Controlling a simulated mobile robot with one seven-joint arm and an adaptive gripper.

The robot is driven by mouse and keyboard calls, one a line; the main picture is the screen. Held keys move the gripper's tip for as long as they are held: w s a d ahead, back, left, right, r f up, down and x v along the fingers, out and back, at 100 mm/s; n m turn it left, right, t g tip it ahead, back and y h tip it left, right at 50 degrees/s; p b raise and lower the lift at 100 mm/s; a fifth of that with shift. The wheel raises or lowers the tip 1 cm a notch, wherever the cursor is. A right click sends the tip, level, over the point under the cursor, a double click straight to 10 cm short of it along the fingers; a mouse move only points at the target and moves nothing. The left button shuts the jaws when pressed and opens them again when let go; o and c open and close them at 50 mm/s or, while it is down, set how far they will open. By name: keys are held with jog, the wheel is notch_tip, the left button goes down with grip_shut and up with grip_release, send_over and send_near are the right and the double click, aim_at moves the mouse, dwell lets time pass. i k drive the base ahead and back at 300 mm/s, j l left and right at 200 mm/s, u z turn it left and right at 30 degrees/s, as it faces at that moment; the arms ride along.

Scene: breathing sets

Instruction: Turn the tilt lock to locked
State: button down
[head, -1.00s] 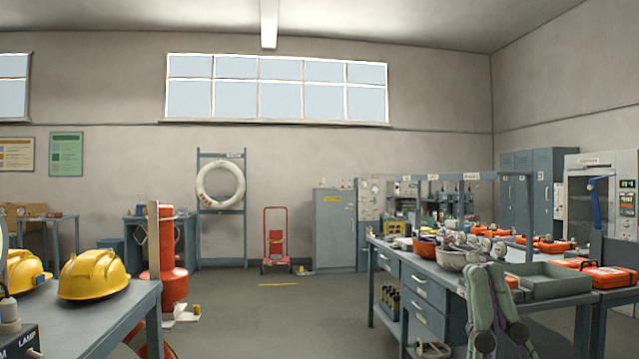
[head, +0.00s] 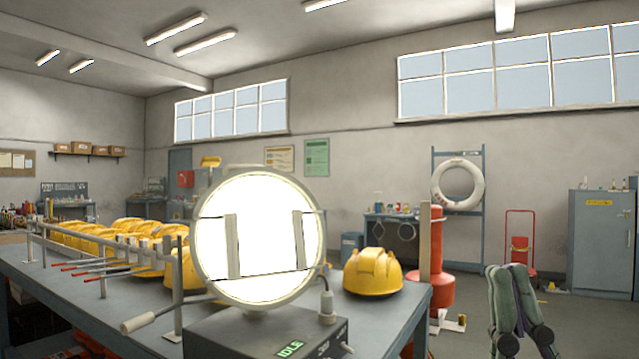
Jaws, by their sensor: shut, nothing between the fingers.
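A round lamp (head: 258,240) with a glowing white face stands on the bench at the centre of the head view. Its dark base box (head: 265,335) has a small green display reading IDLE. A lever with a pale grip (head: 140,320) sticks out low on the lamp's left. I cannot tell for sure whether this lever is the tilt lock, nor read any lock marking. My gripper (head: 508,272) is at the lower right, shut and empty, well to the right of the lamp and apart from it.
A yellow helmet (head: 372,272) sits right of the lamp near the bench (head: 60,290) end. A rack (head: 103,270) with red-tipped rods and several more helmets stand to the left. A red cylinder (head: 436,255) stands beyond the bench. Open floor lies around my gripper.

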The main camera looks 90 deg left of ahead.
aim_at(169, 245)
jog(key=k+j+u, duration=0.7)
jog(key=k+j, duration=0.35)
jog(key=j, duration=0.25)
jog(key=k+j+u, duration=0.15)
jog(key=j, duration=0.25)
jog(key=k+j, duration=0.2)
jog(key=j, duration=0.15)
jog(key=k+j, duration=0.15)
jog(key=j, duration=0.15)
jog(key=k+j, duration=0.2)
jog(key=j, duration=0.15)
jog(key=i+j, duration=0.1)
jog(key=j, duration=0.45)
jog(key=i, duration=0.05)
